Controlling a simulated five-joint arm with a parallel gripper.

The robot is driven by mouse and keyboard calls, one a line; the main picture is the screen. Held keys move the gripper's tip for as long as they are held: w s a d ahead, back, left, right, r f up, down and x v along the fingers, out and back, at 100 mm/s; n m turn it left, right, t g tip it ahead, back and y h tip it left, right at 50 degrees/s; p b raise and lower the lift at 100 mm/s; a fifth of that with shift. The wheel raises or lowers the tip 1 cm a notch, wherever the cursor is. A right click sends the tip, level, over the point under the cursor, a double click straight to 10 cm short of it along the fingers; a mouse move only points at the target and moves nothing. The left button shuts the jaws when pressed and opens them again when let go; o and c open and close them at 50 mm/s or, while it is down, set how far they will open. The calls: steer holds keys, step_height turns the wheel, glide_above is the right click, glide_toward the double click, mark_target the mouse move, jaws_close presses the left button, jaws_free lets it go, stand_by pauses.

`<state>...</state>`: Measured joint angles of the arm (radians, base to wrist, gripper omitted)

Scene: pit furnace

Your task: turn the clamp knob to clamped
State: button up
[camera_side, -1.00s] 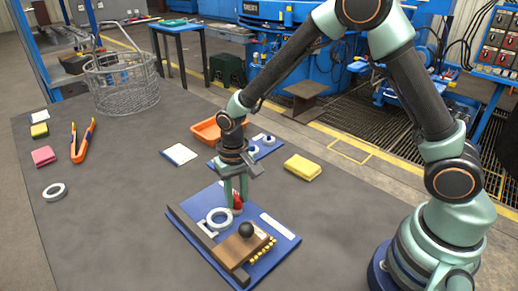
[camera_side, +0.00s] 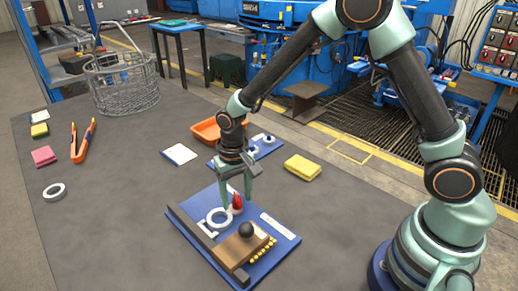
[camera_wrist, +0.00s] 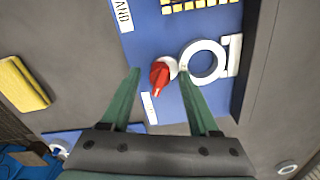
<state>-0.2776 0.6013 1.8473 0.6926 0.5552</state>
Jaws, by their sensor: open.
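The red clamp knob (camera_side: 237,203) stands on a blue plate (camera_side: 283,238) beside a white ring (camera_side: 218,216). In the wrist view the knob (camera_wrist: 159,76) sits on a round white base, and its narrow end points down toward a small white label (camera_wrist: 150,108). My gripper (camera_side: 237,201) is open, pointing down, with one finger on each side of the knob. In the wrist view my gripper (camera_wrist: 159,70) shows gaps between both fingers and the knob. The label's writing is too small to read.
The plate carries a dark rail (camera_side: 192,226) and a wooden block (camera_side: 240,248) with a black ball and yellow pins. Behind are an orange tray (camera_side: 206,131) and a yellow sponge (camera_side: 302,167). The left of the table has free room.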

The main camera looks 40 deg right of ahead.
mark_target(237, 195)
step_height(237, 195, up, 12)
stand_by(0.5)
steer(key=s+d+r+n+t, duration=0.3)
steer(key=s+d+r+t, duration=0.2)
steer(key=s+d+r, duration=0.4)
steer(key=shift+s+d+r+t, duration=0.3)
steer(key=shift+s+d+r, duration=0.1)
steer(key=shift+s+d, duration=0.85)
